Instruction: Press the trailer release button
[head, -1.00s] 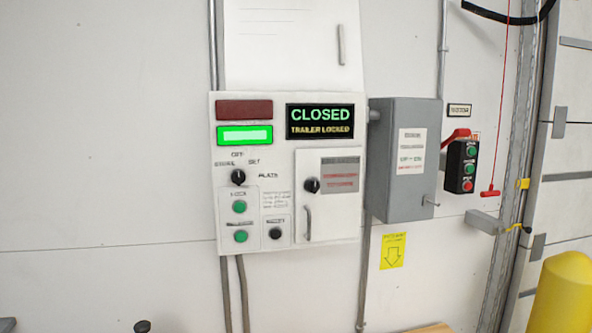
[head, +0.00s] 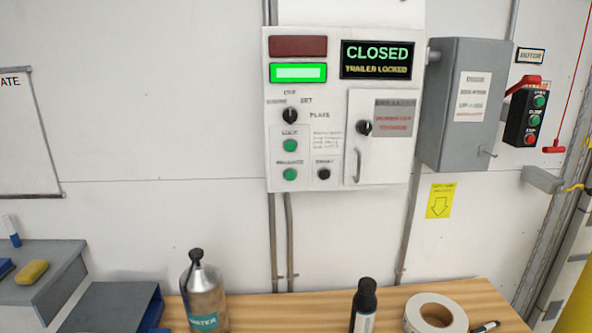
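A white control panel (head: 337,165) hangs on the wall in the head view. Its display (head: 377,60) reads "CLOSED" and "TRAILER LOCKED". A green lamp (head: 298,72) is lit at its upper left, under a dark red lamp (head: 298,46). Below a black selector knob (head: 290,115) is a green button (head: 290,146) with a label that looks like "LOCK". Under it is the lower green button (head: 290,174), whose label looks like "RELEASE". A black button (head: 324,174) sits to its right. My gripper is not in view.
A wooden bench (head: 262,307) stands below the panel. A grey box (head: 464,105) and a three-button station (head: 530,114) are to the right. A grey shelf (head: 50,270) is at left.

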